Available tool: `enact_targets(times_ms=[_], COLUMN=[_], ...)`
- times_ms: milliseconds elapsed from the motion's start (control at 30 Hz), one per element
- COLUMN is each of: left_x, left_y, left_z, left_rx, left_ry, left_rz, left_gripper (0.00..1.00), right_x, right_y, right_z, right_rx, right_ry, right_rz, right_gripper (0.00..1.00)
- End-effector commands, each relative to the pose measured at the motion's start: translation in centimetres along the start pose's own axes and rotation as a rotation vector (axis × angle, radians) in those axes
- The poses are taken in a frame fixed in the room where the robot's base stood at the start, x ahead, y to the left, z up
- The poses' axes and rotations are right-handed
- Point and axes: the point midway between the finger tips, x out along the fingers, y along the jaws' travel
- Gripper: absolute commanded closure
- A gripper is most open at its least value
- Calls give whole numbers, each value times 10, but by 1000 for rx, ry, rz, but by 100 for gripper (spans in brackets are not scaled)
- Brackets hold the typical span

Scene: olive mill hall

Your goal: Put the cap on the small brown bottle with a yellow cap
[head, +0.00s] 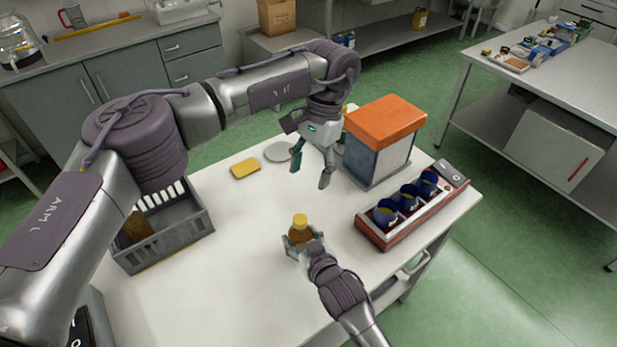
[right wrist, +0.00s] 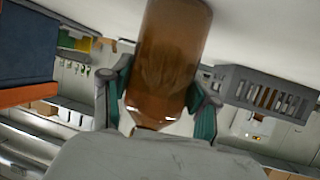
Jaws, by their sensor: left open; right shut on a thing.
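The small brown bottle (head: 297,236) stands upright near the middle front of the white table (head: 240,290). A yellow cap (head: 300,219) sits on its top; I cannot tell how firmly it is seated. My right gripper (head: 297,243) is shut on the bottle from the front. In the right wrist view the brown bottle (right wrist: 170,60) fills the space between the green-padded fingers, and its cap does not show. My left gripper (head: 311,174) is open and empty, pointing down above the table, behind the bottle and apart from it.
An orange-lidded box (head: 380,150) stands right of my left gripper. A red tray (head: 390,236) with several blue cups is at the right edge. A grey crate (head: 165,255) holding a brown thing is left. A yellow block (head: 245,168) and a grey disc (head: 279,152) lie behind.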

Motion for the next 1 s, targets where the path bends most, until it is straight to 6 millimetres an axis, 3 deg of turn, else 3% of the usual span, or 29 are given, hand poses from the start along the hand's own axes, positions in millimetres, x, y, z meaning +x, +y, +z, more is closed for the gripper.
enact_targets(times_ms=[167, 200, 367, 767, 1000], left_x=[0, 0, 0, 0, 0], left_y=[0, 0, 0, 0, 0], left_z=[0, 0, 0, 0, 0], left_rx=[0, 0, 0, 0, 0], left_ry=[0, 0, 0, 0, 0], left_rz=[0, 0, 0, 0, 0], left_gripper=[38, 38, 38, 38, 38], right_x=[0, 0, 0, -4, -45], right_y=[0, 0, 0, 0, 0], right_z=[1, 1, 0, 0, 2], right_rx=[1, 1, 1, 1, 2], right_ry=[-1, -1, -1, 0, -2], right_rz=[-1, -1, -1, 0, -1], right_gripper=[100, 39, 12, 11, 11])
